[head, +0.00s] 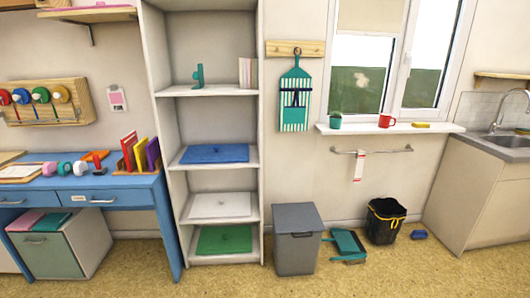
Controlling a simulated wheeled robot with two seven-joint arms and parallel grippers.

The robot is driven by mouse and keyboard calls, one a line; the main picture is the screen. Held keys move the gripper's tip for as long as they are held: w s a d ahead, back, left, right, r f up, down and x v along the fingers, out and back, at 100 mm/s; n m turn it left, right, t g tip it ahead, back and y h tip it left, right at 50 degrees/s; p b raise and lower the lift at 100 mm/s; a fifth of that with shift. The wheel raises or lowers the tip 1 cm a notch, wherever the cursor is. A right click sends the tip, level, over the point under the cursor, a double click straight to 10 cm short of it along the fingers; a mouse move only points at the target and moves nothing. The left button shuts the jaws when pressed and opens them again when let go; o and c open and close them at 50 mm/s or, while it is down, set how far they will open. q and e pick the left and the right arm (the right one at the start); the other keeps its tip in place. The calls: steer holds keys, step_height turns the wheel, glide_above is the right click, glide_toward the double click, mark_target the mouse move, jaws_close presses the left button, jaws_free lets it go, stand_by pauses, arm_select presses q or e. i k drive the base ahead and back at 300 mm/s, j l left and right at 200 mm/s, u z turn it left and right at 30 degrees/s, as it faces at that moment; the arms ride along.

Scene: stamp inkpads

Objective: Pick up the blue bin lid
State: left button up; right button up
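A flat blue lid (205,154) with a small knob in its middle lies on a middle shelf of the tall white shelving unit. It reaches close to the shelf's front edge. A white lid (205,211) lies on the shelf below it, and a green lid (224,245) lies on the lowest shelf. Neither of my grippers is in view, and nothing touches the blue lid.
The white shelving unit (163,140) stands beside a blue desk (120,190). A grey bin (296,250) stands on the floor at its right, with a teal dustpan (346,243) and a black bin (384,226) farther right. The floor in front is clear.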

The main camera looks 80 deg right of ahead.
mark_target(194, 154)
steer(key=z, duration=2.35)
steer(key=i+j+z, duration=0.15)
steer(key=i, duration=0.35)
steer(key=i+j+z, duration=0.15)
steer(key=i, duration=0.35)
steer(key=i+j+z, duration=0.15)
steer(key=i, duration=0.3)
steer(key=j, duration=0.1)
